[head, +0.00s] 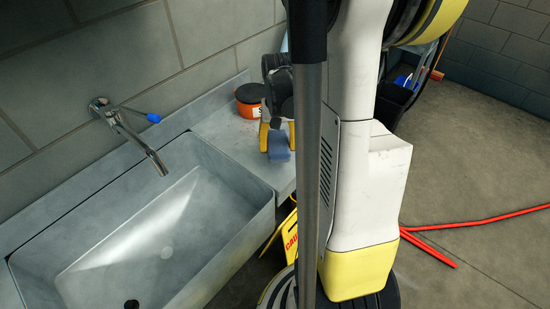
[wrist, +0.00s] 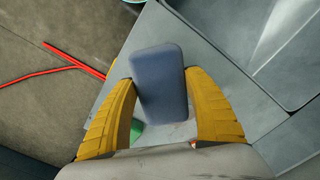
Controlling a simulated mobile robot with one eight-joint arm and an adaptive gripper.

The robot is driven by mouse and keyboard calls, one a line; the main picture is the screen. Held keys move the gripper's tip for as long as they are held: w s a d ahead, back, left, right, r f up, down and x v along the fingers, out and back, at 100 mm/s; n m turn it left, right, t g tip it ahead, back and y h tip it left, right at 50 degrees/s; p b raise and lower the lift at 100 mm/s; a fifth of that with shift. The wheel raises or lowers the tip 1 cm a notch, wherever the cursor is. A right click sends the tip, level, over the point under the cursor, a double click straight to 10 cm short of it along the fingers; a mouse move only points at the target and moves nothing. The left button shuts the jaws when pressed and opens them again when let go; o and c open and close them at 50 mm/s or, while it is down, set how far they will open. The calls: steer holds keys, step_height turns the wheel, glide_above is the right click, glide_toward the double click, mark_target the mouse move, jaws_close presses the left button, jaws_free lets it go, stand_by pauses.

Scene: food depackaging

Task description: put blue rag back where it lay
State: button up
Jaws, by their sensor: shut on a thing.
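The blue rag (head: 278,146) looks like a thick, smooth block with rounded edges. My gripper (head: 274,133) is shut on it, with the yellow fingers on its two sides. In the wrist view the rag (wrist: 158,85) sits between the fingertips of my gripper (wrist: 160,78), its long side pointing away from the palm. The grey counter (head: 225,128) beside the sink lies below or behind the rag. I cannot tell whether the rag touches the counter.
A grey sink (head: 245,210) with a tap (head: 130,130) is at left. An orange tub (head: 250,101) stands on the counter close to my gripper. A white and yellow machine (head: 365,190) blocks the right side.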

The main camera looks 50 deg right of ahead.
mark_target(275, 145)
steer(key=shift+w+a+f, duration=0.25)
steer(key=shift+w+f, duration=0.15)
steer(key=shift+f, duration=0.05)
step_height(275, 145, down, 4)
steer(key=shift+r+b, duration=0.1)
steer(key=shift+b, duration=0.75)
steer(key=shift+c, duration=0.4)
steer(key=shift+r, duration=0.1)
steer(key=o, duration=1.1)
step_height(275, 145, up, 12)
steer(key=p, duration=0.4)
steer(key=shift+r, duration=0.1)
steer(key=s+a+r+n+t, duration=0.1)
steer(key=a+r+n+t, duration=0.1)
steer(key=a, duration=0.6)
steer(key=s+a+r+n+t, duration=0.2)
steer(key=a+r+n, duration=0.1)
steer(key=a, duration=0.5)
steer(key=s+a+r+n+t, duration=0.1)
steer(key=a+r+n+t, duration=0.2)
steer(key=a, duration=0.5)
steer(key=shift+s+a+r, duration=0.3)
steer(key=shift+s+a, duration=0.05)
